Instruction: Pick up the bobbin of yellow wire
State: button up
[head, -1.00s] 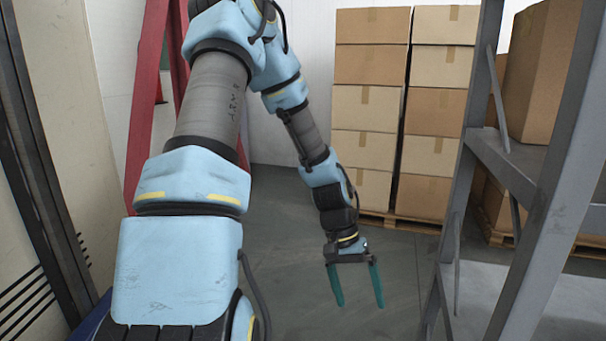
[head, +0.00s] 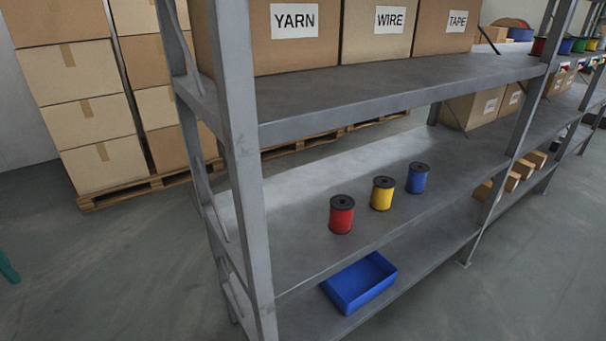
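The bobbin of yellow wire (head: 382,194) stands upright on the middle shelf (head: 300,256) of a grey metal rack. It is between a red bobbin (head: 341,215) on its left and a blue bobbin (head: 418,178) on its right, with small gaps between them. Of my gripper, only one green finger (head: 8,268) shows at the left edge of the picture, far from the bobbins. The other finger is out of the picture, so I cannot tell whether it is open.
A grey upright (head: 243,170) stands left of the bobbins. Boxes marked YARN (head: 295,30), WIRE (head: 388,25) and TAPE (head: 452,25) sit on the shelf above. A blue tray (head: 360,284) lies on the lower shelf. Cartons on pallets (head: 150,187) stand behind. Floor at left is clear.

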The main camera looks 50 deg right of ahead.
aim_at(381, 193)
jog(key=l+u, duration=0.15)
jog(key=u, duration=0.15)
jog(key=k+u, duration=0.15)
jog(key=u, duration=0.2)
jog(key=k+l+u, duration=0.25)
jog(key=k+l, duration=0.2)
jog(key=k+l+u, duration=0.3)
jog(key=k, duration=0.2)
jog(key=k+l, duration=0.25)
jog(key=k, duration=0.15)
jog(key=k+l, duration=0.2)
jog(key=k, duration=0.25)
jog(key=k+l+u, duration=0.1)
jog(key=k+l, duration=0.15)
jog(key=k, duration=0.15)
jog(key=k+l, duration=0.2)
jog(key=k, duration=0.25)
